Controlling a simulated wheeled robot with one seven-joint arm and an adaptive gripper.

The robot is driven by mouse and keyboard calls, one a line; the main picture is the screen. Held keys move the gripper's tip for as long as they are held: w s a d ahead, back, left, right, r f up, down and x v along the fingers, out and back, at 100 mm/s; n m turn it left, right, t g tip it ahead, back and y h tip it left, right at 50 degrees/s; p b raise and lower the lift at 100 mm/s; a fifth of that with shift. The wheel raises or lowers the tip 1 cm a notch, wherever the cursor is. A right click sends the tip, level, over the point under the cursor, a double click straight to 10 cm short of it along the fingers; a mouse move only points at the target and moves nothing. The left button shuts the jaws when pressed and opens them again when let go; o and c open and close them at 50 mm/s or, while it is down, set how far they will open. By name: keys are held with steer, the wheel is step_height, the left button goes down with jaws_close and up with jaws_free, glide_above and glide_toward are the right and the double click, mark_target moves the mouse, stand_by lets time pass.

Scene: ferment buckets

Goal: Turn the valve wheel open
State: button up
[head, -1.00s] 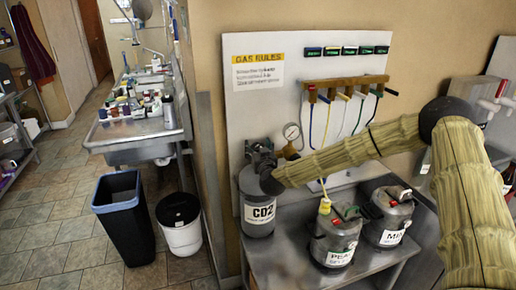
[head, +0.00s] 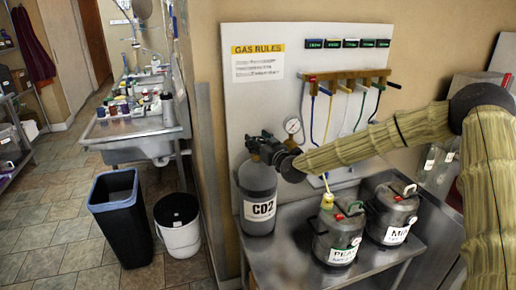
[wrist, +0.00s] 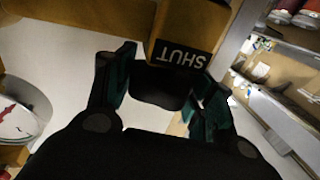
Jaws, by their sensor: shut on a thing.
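The grey gas cylinder (head: 258,186) labelled CO2 stands upright at the left end of the metal bench. My gripper (head: 266,147) is at its top, over the valve. In the wrist view my gripper (wrist: 160,92) has its two fingers on either side of a dark part (wrist: 160,80), which looks like the valve wheel, and is shut on it. A tag reading SHUT (wrist: 185,55) shows just beyond the fingers, upside down. The wheel is mostly hidden in the head view, so I cannot tell how far it is turned.
A round gauge (head: 292,126) is close to the right of my gripper. Two grey lidded buckets (head: 338,235) stand on the bench (head: 275,262) to the right. A hose rack (head: 345,80) hangs on the white board behind. Bins stand on the floor at left.

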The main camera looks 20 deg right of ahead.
steer(key=shift+r+n+y+b, duration=0.1)
steer(key=shift+n+y+b, duration=0.45)
steer(key=shift+y, duration=0.25)
steer(key=o, duration=1)
steer(key=shift+d, duration=0.1)
steer(key=v, duration=1.2)
steer(key=shift+r, duration=0.2)
